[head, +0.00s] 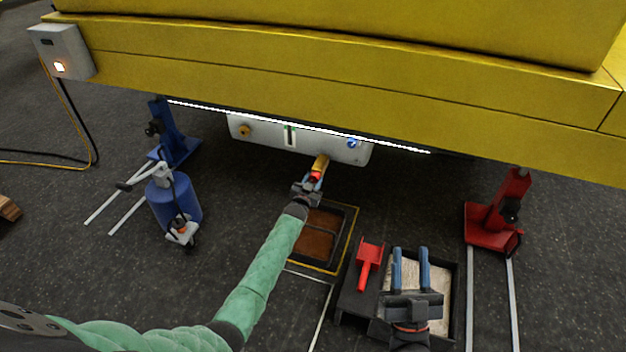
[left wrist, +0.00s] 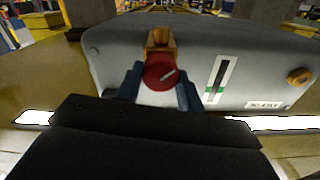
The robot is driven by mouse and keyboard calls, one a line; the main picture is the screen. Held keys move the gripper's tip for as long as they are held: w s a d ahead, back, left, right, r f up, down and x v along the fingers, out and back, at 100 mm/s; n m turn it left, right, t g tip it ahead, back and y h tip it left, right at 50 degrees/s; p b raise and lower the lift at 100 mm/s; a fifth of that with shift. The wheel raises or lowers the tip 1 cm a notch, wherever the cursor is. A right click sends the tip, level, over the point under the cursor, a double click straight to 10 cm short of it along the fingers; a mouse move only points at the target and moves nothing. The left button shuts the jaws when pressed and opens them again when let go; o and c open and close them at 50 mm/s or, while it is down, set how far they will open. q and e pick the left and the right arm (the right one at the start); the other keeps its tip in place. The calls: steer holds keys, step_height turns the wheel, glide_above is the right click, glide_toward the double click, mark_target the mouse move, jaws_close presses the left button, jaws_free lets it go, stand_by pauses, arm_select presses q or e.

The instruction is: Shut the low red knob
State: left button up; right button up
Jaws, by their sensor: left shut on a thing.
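The low red knob (head: 315,177) sits on a brass fitting (head: 321,162) under the grey tank (head: 255,132) below the yellow boom. My left gripper (head: 312,183) reaches it from below and is shut on it. In the left wrist view, the red knob (left wrist: 160,72) with a pale line across its face sits between my two blue-grey fingers (left wrist: 160,86). The brass fitting (left wrist: 161,41) shows behind it. My right gripper (head: 410,268) is open, its two blue fingers apart, with nothing seen between them.
A drip tray (head: 353,226) with brown contents lies below the tank. A dark bin (head: 455,293) with pale contents and a red scoop (head: 369,258) are near my right gripper. Blue (head: 176,143) and red (head: 494,224) stands and a blue canister (head: 170,205) flank the space.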

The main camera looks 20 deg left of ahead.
arm_select(q)
steer(key=shift+f+n, duration=0.1)
steer(key=shift+n, duration=0.5)
arm_select(e)
steer(key=shift+g+h, duration=0.3)
steer(key=shift+g, duration=0.6)
steer(key=shift+w+a+f, duration=0.1)
steer(key=shift+w+f, duration=0.15)
steer(key=shift+f, duration=0.55)
steer(key=shift+w+a+f, duration=0.1)
steer(key=shift+w+f, duration=0.1)
steer(key=shift+f, duration=0.65)
steer(key=shift+w+a+f, duration=0.1)
steer(key=shift+w+f, duration=0.15)
steer(key=shift+f, duration=0.55)
arm_select(q)
steer(key=o, duration=1)
arm_select(e)
steer(key=shift+r, duration=0.1)
arm_select(q)
steer(key=shift+s, duration=0.1)
